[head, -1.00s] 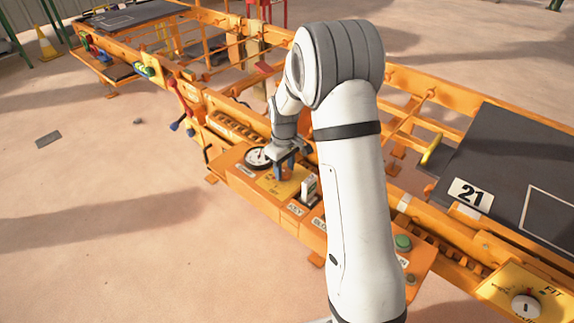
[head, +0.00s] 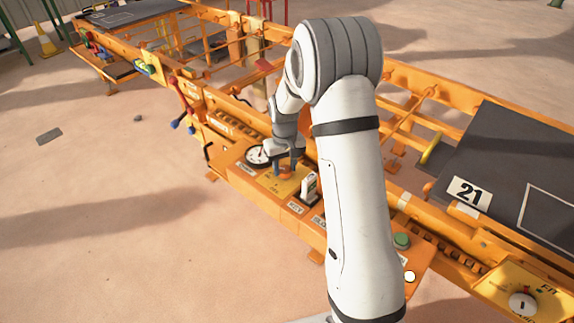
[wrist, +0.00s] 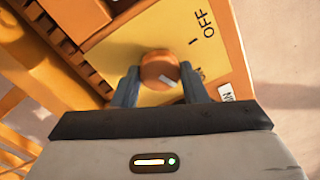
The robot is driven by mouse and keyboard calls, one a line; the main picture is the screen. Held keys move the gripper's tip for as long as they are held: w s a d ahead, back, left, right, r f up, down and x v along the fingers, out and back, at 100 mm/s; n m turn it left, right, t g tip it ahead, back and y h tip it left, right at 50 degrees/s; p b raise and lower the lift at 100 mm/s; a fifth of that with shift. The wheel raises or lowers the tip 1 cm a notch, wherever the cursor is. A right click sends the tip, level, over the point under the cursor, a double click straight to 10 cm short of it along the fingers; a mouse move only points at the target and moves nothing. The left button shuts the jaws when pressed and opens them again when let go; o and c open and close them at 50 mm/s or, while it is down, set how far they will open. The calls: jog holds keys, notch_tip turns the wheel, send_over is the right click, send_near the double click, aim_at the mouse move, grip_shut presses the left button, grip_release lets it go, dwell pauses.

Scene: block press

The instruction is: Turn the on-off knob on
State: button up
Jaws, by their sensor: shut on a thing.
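The on-off knob (wrist: 159,71) is a round orange knob with a white mark, on a yellow plate (wrist: 125,50) in the wrist view. The word OFF (wrist: 194,24) is printed to its upper right. The white mark points down and right, away from OFF, towards a label partly hidden by a finger. My gripper (wrist: 160,82) is shut on the knob, one finger on each side. In the head view my gripper (head: 284,165) stands over the orange control box, with the knob (head: 285,175) between its fingers.
A round white gauge (head: 258,156) sits left of my gripper. A white-handled switch (head: 309,186) stands close on its right. A green button (head: 402,241) and a bright white lamp (head: 410,276) are farther right on the box.

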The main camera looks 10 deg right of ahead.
aim_at(284, 169)
jog(key=shift+w+r, duration=0.1)
jog(key=shift+w, duration=0.1)
jog(key=o, duration=0.6)
jog(key=shift+c, duration=0.2)
jog(key=o, duration=0.4)
jog(key=shift+s, duration=0.1)
notch_tip(284, 169, up, 8)
jog(key=shift+f+p, duration=0.2)
jog(key=shift+p, duration=0.4)
jog(key=shift+r, duration=0.1)
